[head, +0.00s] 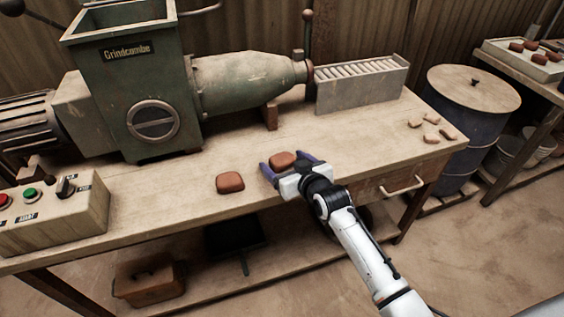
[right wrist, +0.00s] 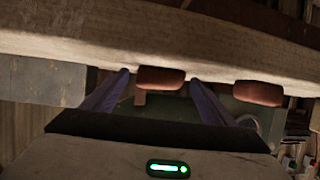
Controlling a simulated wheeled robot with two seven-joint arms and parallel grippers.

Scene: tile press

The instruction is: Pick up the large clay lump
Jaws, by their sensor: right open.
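Two reddish-brown clay lumps lie near the front edge of the bench. One lump (head: 282,160) is between the fingers of my right gripper (head: 287,163), which is open around it with gaps at the sides. The other lump (head: 230,183) lies just left, outside the fingers. They look close in size, so I cannot tell for sure which is the large one. In the right wrist view, which appears upside down, one lump (right wrist: 160,78) shows between the spread fingertips (right wrist: 160,77) and the other lump (right wrist: 258,93) is off to the right. My left gripper is not in view.
The green grinder (head: 150,75) and a slatted grey box (head: 360,85) stand at the back of the wooden bench (head: 345,150). A control box (head: 50,217) is at the left. Several small clay pieces (head: 432,118) lie at the right end. A lidded drum (head: 472,110) stands beyond.

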